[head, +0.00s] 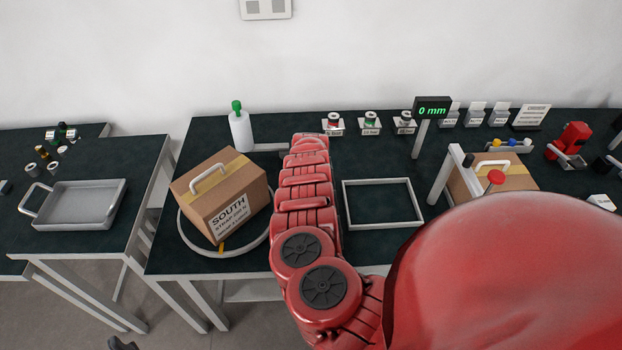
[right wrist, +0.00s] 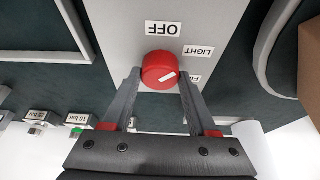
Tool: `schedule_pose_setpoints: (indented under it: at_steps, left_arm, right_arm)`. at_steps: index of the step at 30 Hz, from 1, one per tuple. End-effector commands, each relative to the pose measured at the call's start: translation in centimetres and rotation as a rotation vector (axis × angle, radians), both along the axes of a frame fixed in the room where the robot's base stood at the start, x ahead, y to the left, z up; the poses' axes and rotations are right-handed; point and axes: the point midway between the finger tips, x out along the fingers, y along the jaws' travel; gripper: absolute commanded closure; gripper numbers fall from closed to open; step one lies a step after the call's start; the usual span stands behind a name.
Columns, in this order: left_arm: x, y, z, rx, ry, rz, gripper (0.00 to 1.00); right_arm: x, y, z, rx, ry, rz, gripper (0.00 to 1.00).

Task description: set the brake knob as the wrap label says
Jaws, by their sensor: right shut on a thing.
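The red brake knob (right wrist: 158,69) sits on a pale panel (right wrist: 116,32) in the right wrist view. My right gripper (right wrist: 158,84) is shut on it, one finger on each side. The knob's white mark points right, between the LIGHT label (right wrist: 198,50) and a label mostly hidden by a finger. An OFF label (right wrist: 164,29) lies above the knob. In the head view my right arm hides the knob and gripper. A carton (head: 215,192) bears a label (head: 230,213) reading SOUTH; its smaller lines are too small to read surely. A dark tip (head: 122,343) may be my left gripper.
The carton sits on a round ring (head: 189,237), left of my right arm. A white bottle (head: 241,130) stands behind it. An empty rectangular frame (head: 346,206), a "0 mm" display (head: 432,110) and a second carton (head: 515,177) lie to the right. A tray (head: 75,217) is at left.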

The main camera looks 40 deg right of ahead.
Motion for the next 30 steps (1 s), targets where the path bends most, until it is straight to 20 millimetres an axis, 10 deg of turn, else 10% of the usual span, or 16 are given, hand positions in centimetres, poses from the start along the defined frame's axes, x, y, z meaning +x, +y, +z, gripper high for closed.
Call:
schedule_pose_setpoints:
  at_steps: [29,30]
  left_arm:
    - [0.0,0.0,-1.7,0.000,0.000,0.000,0.50]
    - [0.0,0.0,-1.7,0.000,0.000,0.000,0.50]
  right_arm:
    - [0.1,0.1,0.0,0.002,0.000,-0.221,0.97]
    - [0.1,0.1,0.0,0.002,0.000,-0.220,0.36]
